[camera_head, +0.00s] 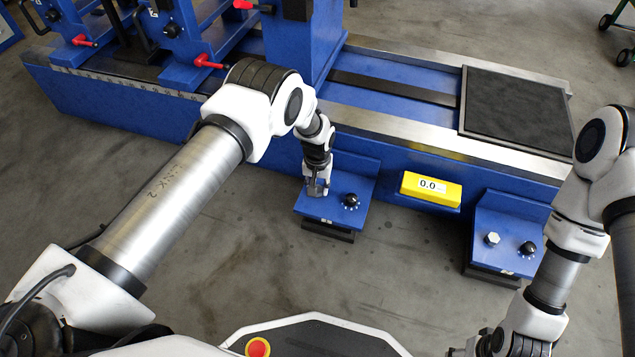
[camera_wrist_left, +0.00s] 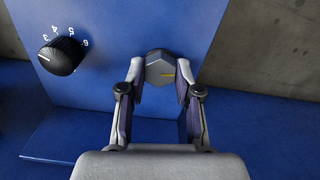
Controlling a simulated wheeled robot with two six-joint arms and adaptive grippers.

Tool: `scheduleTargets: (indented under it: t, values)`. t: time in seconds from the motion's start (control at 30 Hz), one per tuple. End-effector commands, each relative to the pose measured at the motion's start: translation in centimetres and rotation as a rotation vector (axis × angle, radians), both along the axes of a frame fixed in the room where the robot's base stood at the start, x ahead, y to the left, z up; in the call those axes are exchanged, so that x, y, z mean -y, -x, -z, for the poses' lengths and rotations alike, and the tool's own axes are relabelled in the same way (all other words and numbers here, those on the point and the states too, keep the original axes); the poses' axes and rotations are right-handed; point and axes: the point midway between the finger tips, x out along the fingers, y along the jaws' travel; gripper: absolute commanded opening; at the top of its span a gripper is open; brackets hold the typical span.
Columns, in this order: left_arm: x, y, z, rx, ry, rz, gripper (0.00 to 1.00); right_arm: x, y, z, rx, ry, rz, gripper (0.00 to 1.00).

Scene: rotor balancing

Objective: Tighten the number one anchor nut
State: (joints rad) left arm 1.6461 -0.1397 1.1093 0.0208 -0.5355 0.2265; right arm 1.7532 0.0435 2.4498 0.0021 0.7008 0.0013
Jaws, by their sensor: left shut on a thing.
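My left gripper (camera_head: 318,188) points down at the left blue foot bracket (camera_head: 338,213) of the machine. In the left wrist view, its two fingers (camera_wrist_left: 160,88) are shut on the sides of a grey hex anchor nut (camera_wrist_left: 159,68), which has a yellow mark on its face pointing right. In the head view that nut is hidden by the gripper. A black numbered dial knob (camera_head: 351,201) stands beside it; it also shows in the left wrist view (camera_wrist_left: 60,56). My right gripper (camera_head: 474,348) is partly in view at the bottom edge, and its fingers are unclear.
A second blue foot bracket (camera_head: 510,222) on the right carries a silver hex nut (camera_head: 492,239) and a black knob (camera_head: 528,248). A yellow display (camera_head: 431,189) reading 0.0 sits between the brackets. The blue machine bed (camera_head: 400,85) runs behind. The floor between the brackets is clear.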

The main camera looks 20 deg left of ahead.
Motion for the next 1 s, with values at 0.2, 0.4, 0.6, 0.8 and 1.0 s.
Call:
scheduleTargets:
  t: [0.2,0.4,0.6,0.8,1.0]
  values:
    - [0.0,0.2,0.0,-0.004,0.0,0.202,0.0,0.0,0.1,-0.9,-0.001,0.0,-0.002,0.6]
    - [0.0,0.1,0.0,-0.003,0.0,0.392,0.0,0.0,0.1,-1.4,-0.002,0.0,-0.003,0.6]
    - [0.0,0.2,0.1,-0.004,0.0,0.582,0.0,0.0,0.1,-1.9,-0.003,0.0,-0.004,0.6]
    - [0.0,0.2,0.1,-0.004,0.001,0.772,0.0,-0.1,0.1,-2.2,-0.003,0.0,-0.005,0.6]
    - [0.0,0.2,0.1,-0.004,0.001,0.961,0.0,-0.1,0.1,-2.5,-0.003,0.0,-0.005,0.6]
